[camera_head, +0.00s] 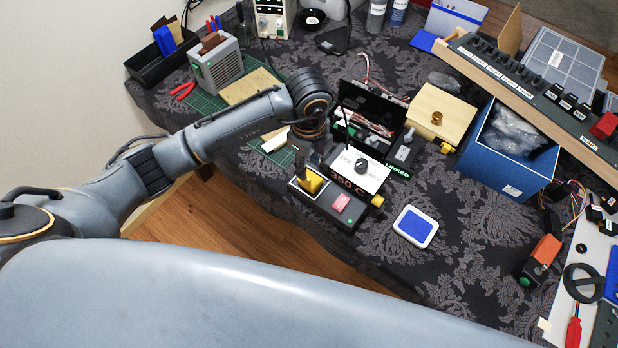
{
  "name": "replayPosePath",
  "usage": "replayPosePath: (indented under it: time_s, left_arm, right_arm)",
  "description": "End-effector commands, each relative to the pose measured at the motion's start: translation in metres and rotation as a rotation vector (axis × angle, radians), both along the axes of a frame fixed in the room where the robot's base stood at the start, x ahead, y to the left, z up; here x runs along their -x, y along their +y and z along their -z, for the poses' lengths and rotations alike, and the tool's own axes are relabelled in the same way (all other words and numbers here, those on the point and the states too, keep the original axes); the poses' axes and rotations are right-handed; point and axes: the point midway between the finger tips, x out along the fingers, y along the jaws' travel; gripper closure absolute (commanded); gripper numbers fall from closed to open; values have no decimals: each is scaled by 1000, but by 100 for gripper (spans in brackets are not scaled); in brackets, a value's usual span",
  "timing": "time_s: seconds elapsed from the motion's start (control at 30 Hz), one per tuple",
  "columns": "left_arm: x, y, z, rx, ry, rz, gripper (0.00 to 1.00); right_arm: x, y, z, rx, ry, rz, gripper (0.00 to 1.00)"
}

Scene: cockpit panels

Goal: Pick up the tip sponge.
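The tip sponge (311,182) looks like a small yellow block in a square, pale-rimmed holder on the left end of a dark station (323,207). The station is marked "350 C". My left arm reaches in from the left. My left gripper (317,166) points down right over the sponge and hides part of it. I cannot tell whether its fingers touch the sponge or how far apart they are. My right gripper is not in view.
A black open case (371,113) stands just behind the station. A white-framed blue pad (415,227) lies to its right, with free cloth around it. A blue box (507,152) stands farther right. The table's front edge is close to the station.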

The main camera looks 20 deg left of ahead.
Motion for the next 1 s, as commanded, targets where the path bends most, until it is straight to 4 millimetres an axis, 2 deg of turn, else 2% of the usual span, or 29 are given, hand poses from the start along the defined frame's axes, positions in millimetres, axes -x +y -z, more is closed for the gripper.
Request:
replayPosePath:
  time_s: [0.13,0.37,0.5,0.63,0.93,0.97,1.0]
  left_arm:
    - [0,0,21,1,3,0,64]
    - [0,1,37,2,4,0,64]
    - [-3,6,56,2,4,0,64]
    - [-3,6,75,2,2,1,64]
    - [-4,6,82,4,-1,3,64]
    - [-4,6,82,4,-1,3,68]
    - [-4,6,82,4,-1,3,76]
  right_arm:
    - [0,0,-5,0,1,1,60]
    - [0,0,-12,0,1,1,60]
    - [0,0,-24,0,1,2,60]
    - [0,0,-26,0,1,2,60]
    - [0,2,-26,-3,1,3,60]
    - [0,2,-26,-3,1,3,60]
    - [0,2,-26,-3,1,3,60]
